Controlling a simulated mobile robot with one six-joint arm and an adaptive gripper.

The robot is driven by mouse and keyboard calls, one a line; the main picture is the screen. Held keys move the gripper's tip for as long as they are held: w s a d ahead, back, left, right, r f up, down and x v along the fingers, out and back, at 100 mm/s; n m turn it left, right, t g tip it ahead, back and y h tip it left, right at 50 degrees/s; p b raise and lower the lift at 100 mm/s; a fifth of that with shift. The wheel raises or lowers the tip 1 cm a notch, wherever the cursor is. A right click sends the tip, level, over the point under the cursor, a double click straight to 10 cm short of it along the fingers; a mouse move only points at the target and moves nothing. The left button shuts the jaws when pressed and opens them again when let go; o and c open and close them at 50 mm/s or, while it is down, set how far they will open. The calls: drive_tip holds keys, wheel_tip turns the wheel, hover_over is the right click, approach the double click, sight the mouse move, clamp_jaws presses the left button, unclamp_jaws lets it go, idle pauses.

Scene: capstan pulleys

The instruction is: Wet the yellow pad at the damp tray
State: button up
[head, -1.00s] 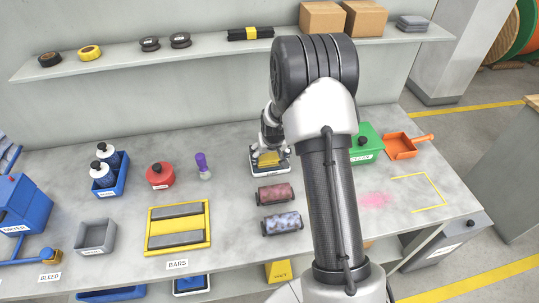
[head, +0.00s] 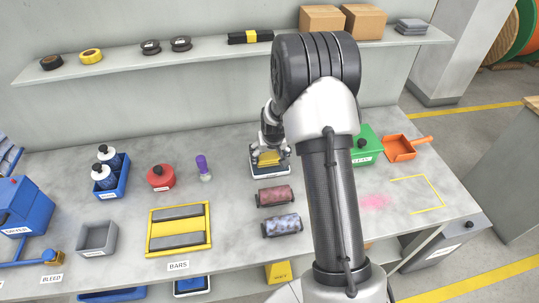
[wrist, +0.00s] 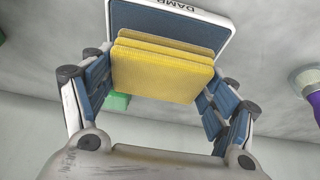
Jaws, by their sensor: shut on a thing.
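My gripper (wrist: 160,115) is shut on the yellow pad (wrist: 160,75), which shows ridged, layered edges between the blue-lined fingers. In the head view my gripper (head: 270,152) is at the damp tray (head: 270,172), a dark blue tray with a pale rim on the bench. The yellow pad (head: 268,158) shows between the fingers, over the tray. In the wrist view the tray (wrist: 180,8), labelled DAMP, lies behind the pad. I cannot tell whether the pad touches the tray's surface.
Two rollers (head: 276,196) (head: 281,226) lie just in front of the tray. A purple-handled tool (head: 203,166) and a red pot (head: 160,176) stand to the left. A green box (head: 366,145) is right, partly behind my arm. A yellow bar frame (head: 178,228) is front left.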

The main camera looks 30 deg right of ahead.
drive_tip(key=shift+r+p, duration=1.45)
drive_tip(key=shift+r, duration=1.25)
